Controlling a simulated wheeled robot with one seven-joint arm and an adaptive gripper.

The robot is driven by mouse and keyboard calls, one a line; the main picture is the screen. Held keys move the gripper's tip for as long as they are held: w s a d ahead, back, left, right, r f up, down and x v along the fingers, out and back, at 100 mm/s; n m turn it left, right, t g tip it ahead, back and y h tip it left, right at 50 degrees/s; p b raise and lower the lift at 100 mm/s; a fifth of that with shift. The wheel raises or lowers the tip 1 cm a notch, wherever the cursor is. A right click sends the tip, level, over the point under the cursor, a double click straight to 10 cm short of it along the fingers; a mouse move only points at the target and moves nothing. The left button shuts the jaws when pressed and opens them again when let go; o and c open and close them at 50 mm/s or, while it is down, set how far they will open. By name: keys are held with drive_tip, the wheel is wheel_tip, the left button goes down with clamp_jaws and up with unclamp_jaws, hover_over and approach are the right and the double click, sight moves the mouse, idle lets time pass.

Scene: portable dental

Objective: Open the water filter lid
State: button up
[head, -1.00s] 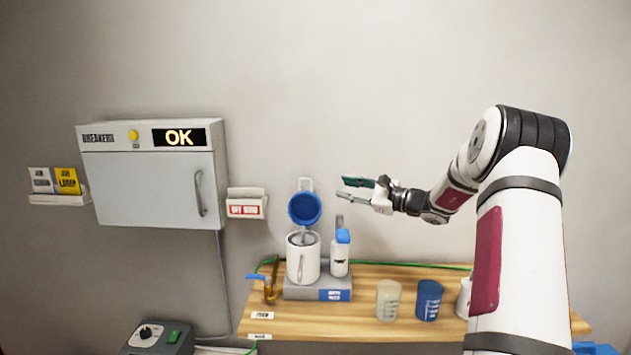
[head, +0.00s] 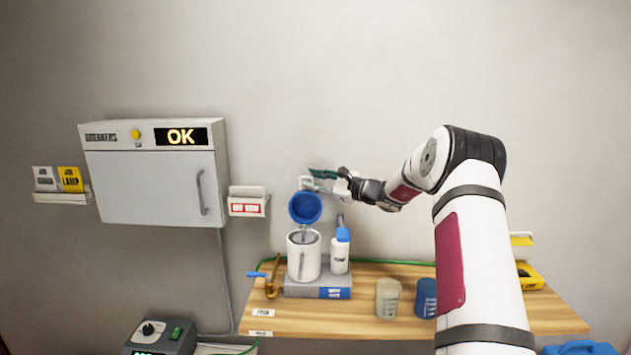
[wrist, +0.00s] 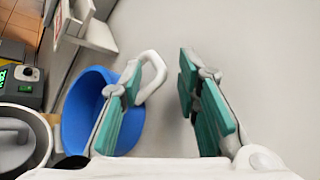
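A white loop handle (wrist: 153,72) sticks out from the rim of the lid. My gripper (head: 322,180) is above and slightly right of the lid. In the wrist view its two green-padded fingers are apart with nothing clamped between them. The left finger overlaps the lid and handle base in that view; whether it touches them I cannot tell.
A white bottle with a blue cap (head: 340,252) stands right beside the jug. A brass valve with a blue lever (head: 271,278) is at its left. The wall is close behind.

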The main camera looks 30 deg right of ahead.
clamp_jaws()
drive_tip(key=shift+s+r, duration=0.1)
